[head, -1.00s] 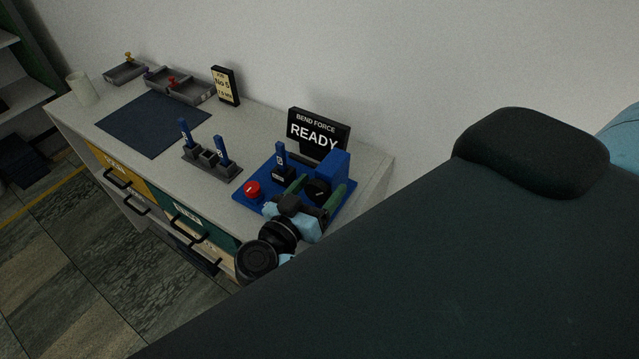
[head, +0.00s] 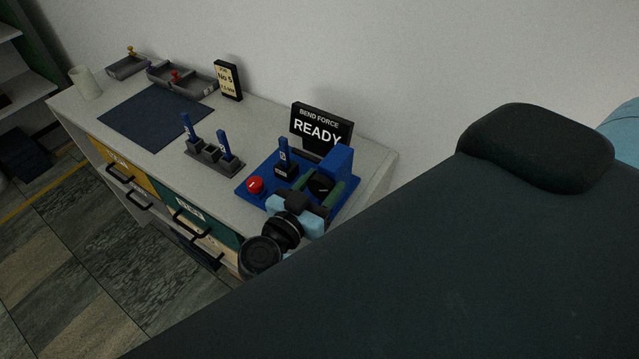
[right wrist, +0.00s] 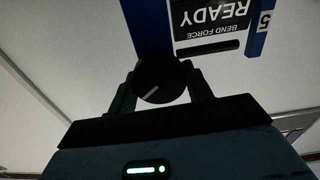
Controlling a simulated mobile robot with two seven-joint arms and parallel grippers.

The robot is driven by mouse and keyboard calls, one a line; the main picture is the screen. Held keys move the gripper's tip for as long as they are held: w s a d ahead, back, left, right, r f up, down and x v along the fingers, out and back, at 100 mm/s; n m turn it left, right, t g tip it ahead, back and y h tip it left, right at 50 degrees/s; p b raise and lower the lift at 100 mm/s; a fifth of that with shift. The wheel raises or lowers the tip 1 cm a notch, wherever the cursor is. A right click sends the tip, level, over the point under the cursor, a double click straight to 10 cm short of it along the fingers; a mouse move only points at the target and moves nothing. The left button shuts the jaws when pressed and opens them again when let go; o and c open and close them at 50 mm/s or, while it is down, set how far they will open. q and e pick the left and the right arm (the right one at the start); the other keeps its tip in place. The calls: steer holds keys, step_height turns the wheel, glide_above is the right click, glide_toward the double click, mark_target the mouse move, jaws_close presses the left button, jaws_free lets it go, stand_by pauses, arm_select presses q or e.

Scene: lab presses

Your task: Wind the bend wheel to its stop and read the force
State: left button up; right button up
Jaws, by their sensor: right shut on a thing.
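The bend press is a blue base (head: 258,196) with a blue block (head: 337,160) at its back right. The black bend wheel (head: 320,185) is on the block's front; its pale pointer line shows in the right wrist view (right wrist: 158,88). My right gripper (head: 317,190) has its two green fingers on either side of the wheel, shut on it; the right wrist view shows the same grip (right wrist: 162,84). The display (head: 320,128) behind reads "BEND FORCE READY", with no number. A blue upright piece (head: 284,150) stands in a black holder; its tag reads 5 in the wrist view (right wrist: 264,20). My left gripper is out of view.
A red button (head: 255,185) is on the base's left. Left of the press are a grey rack (head: 213,158) with blue pieces, a dark mat (head: 155,117), grey trays (head: 182,82), a white cup (head: 86,83) and a "No 5" sign (head: 228,80). My dark body part fills the lower right.

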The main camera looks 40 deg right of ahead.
steer(key=shift+m, duration=0.9)
steer(key=o, duration=1)
